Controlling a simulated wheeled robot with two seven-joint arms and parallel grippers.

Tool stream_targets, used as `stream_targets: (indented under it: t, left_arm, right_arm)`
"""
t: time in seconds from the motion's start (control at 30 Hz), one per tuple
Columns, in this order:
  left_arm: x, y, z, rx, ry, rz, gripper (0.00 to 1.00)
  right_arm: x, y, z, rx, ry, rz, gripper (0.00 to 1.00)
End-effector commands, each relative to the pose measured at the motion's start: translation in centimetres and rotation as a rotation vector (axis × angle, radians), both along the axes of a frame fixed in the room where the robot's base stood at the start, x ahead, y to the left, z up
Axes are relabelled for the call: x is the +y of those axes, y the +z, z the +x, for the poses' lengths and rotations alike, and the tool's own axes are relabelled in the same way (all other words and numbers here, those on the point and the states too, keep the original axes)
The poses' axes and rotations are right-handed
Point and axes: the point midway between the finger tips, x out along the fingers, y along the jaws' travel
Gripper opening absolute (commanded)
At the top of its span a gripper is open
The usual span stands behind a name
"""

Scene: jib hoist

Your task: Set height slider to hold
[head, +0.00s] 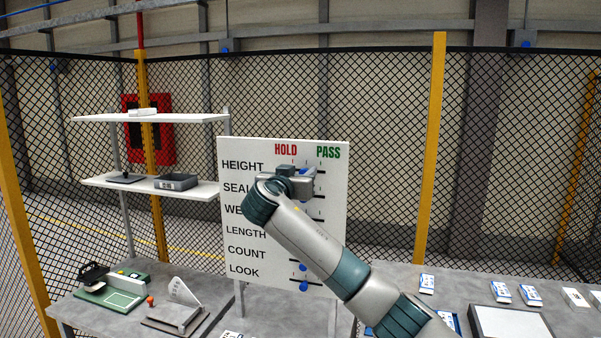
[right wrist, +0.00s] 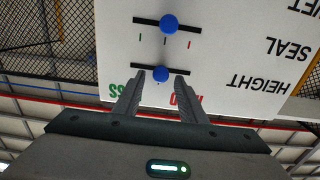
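A white board (head: 285,273) carries labelled rows with dark slots and blue knobs, under a red HOLD and a green PASS heading. In the head view my right gripper (head: 299,177) is at the HEIGHT row and covers most of its slot. In the right wrist view, which shows the board upside down, the blue HEIGHT knob (right wrist: 161,74) sits near the middle of its slot. My right gripper's fingers are apart, one on either side of the knob, with visible gaps. Contact with the board cannot be told. My left gripper is not in view.
The SEAL knob (right wrist: 170,24) is close to the HEIGHT row. My right arm hides part of the middle rows. The LOOK knob (head: 303,286) shows lower down. A shelf (head: 150,187) stands left; a table with small boxes (head: 427,283) stands right.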

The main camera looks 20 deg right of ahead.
Motion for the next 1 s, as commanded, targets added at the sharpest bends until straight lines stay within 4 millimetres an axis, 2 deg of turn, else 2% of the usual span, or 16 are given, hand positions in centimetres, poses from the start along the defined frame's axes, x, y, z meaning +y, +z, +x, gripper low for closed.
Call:
stream_targets:
  t: [0.03, 0.2, 0.47, 0.77, 1.0]
  left_arm:
    - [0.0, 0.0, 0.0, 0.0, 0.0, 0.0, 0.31]
    - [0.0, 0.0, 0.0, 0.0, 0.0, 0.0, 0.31]
    - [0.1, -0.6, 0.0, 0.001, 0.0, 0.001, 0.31]
    - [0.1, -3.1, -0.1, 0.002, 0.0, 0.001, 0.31]
    - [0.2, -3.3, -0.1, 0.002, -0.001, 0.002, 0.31]
  right_arm:
    - [0.0, 0.0, 0.0, 0.0, 0.0, 0.0, 0.38]
    - [0.0, 0.0, 0.0, 0.0, 0.0, 0.0, 0.0]
    - [0.4, -0.1, 0.3, 0.0, -0.001, 0.002, 0.0]
    - [3.0, -0.2, 2.0, -0.003, 0.0, 0.003, 0.0]
    - [3.7, 0.1, 2.4, -0.001, 0.001, 0.0, 0.0]
